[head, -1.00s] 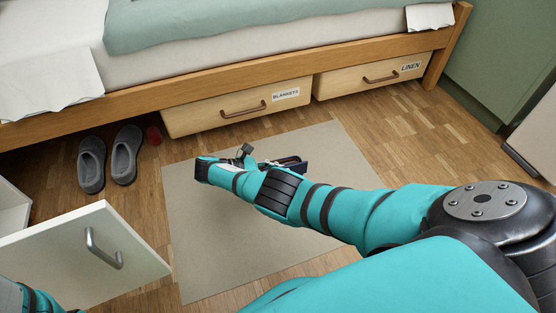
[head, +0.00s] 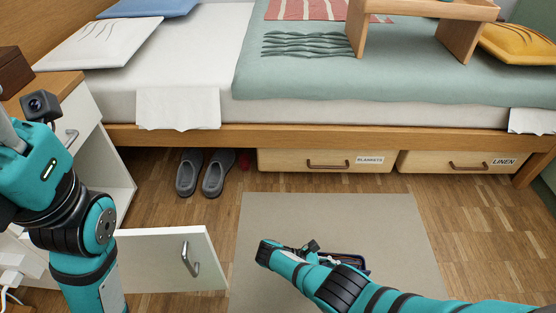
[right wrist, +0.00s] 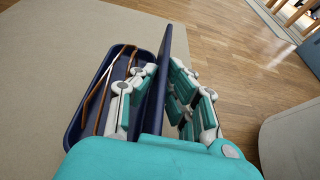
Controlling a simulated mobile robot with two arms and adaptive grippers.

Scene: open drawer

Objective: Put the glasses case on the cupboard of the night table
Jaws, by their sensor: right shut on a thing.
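The glasses case (right wrist: 82,118) is dark blue and open, with glasses (right wrist: 108,80) inside. In the right wrist view my right gripper (right wrist: 158,100) is shut on its raised lid, one finger on each side. In the head view the case (head: 350,262) is partly hidden behind my right gripper (head: 318,252), over the beige mat. The night table (head: 88,118) stands at the left with a wooden top. Its lower cupboard (head: 120,186) is open, its white door (head: 150,262) swung out.
Grey slippers (head: 217,172) lie on the floor between night table and bed drawers (head: 320,160). The open door stands left of the mat (head: 400,235). A dark box (head: 14,70) is on the night table. A wooden bed tray (head: 425,8) stands on the bed.

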